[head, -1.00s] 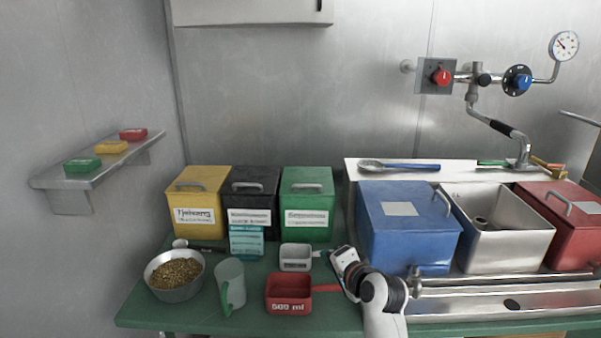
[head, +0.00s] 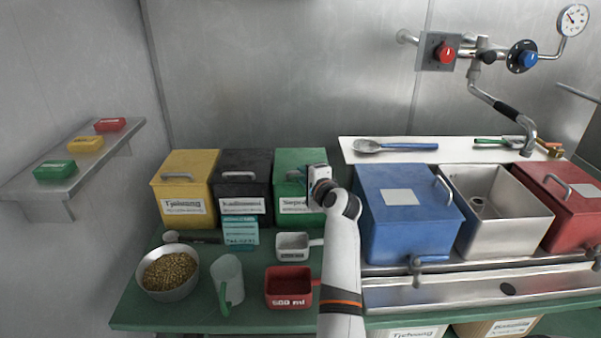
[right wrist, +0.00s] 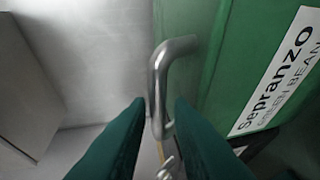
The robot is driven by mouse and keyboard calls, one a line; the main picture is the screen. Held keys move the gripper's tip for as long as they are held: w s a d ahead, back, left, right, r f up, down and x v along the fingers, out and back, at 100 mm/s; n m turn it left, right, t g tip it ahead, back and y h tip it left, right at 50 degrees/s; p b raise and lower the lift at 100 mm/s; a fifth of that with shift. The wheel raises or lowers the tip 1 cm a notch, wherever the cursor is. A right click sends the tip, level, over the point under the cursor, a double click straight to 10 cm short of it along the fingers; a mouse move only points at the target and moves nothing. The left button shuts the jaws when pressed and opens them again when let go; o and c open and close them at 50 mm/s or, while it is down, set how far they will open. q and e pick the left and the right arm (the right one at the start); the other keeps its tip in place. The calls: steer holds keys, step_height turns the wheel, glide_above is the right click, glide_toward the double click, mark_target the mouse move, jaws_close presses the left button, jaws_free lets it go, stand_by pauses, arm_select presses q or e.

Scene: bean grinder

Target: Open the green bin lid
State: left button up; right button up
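The green bin (head: 287,185) stands at the right end of a row of three lidded bins, and its lid is shut. Its label reads "Sepranzo" in the right wrist view. My right gripper (head: 318,178) is at the bin's right front, over the lid's edge. In the right wrist view, the two dark green fingers (right wrist: 159,108) are apart, with the lid's grey metal handle (right wrist: 160,75) in the gap between them. I cannot see the fingers pressing on the handle. In the head view my gripper hides part of the bin. My left gripper is not in view.
A black bin (head: 243,182) and a yellow bin (head: 184,186) stand left of the green one. A blue container (head: 408,220) is close on the right. In front are a white scoop (head: 292,246), a red 500 ml scoop (head: 289,287), a jug and a bowl of beans.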

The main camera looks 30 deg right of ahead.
steer(key=shift+x, duration=1.15)
steer(key=shift+c, duration=0.2)
jaws_close()
steer(key=shift+r, duration=0.15)
